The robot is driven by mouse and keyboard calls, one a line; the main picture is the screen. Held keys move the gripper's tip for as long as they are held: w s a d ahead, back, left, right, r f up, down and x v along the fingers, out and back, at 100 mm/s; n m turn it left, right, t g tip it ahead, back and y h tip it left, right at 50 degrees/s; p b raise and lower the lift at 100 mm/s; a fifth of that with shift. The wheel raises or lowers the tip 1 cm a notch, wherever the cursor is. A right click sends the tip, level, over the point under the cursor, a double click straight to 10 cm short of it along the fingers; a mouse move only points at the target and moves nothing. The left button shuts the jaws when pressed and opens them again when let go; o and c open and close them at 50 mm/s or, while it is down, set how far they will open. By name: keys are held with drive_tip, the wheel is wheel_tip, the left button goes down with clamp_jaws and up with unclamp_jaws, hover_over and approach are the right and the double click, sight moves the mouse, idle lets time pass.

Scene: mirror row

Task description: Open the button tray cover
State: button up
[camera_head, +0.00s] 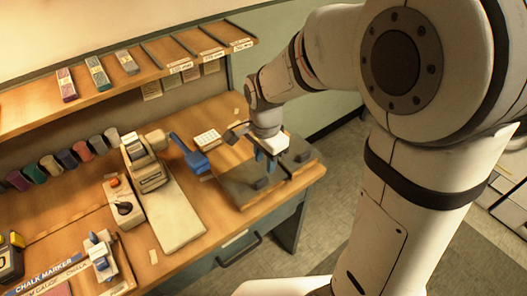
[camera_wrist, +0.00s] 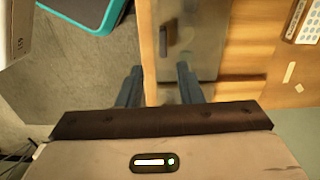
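A low tray with flat dark grey covers (camera_head: 240,187) sits at the right end of the wooden bench. Each of its two sections carries a small dark block-like handle, one on the nearer left section (camera_head: 262,183) and one on the right section (camera_head: 304,156). My gripper (camera_head: 269,163) is above the tray, pointing down, and hides part of it. In the wrist view a grey cover (camera_wrist: 200,40) with a dark upright handle (camera_wrist: 163,41) lies ahead of my gripper (camera_wrist: 158,88). The two fingers are apart with nothing held between them. I cannot tell the exact height gap.
A blue-handled tool (camera_head: 188,153) and a white button card (camera_head: 207,139) lie left of the tray. A beige machine (camera_head: 147,165) stands farther left. A shelf (camera_head: 130,75) runs above the bench's back. Open floor (camera_head: 330,165) lies right of the bench.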

sight(262, 179)
drive_tip(key=shift+w+a+f, duration=0.15)
drive_tip(key=shift+a+f, duration=0.2)
drive_tip(key=shift+f, duration=0.05)
drive_tip(key=shift+f+m, duration=0.3)
wheel_tip(262, 179, down, 7)
drive_tip(key=shift+f, duration=0.1)
clamp_jaws()
idle(0.3)
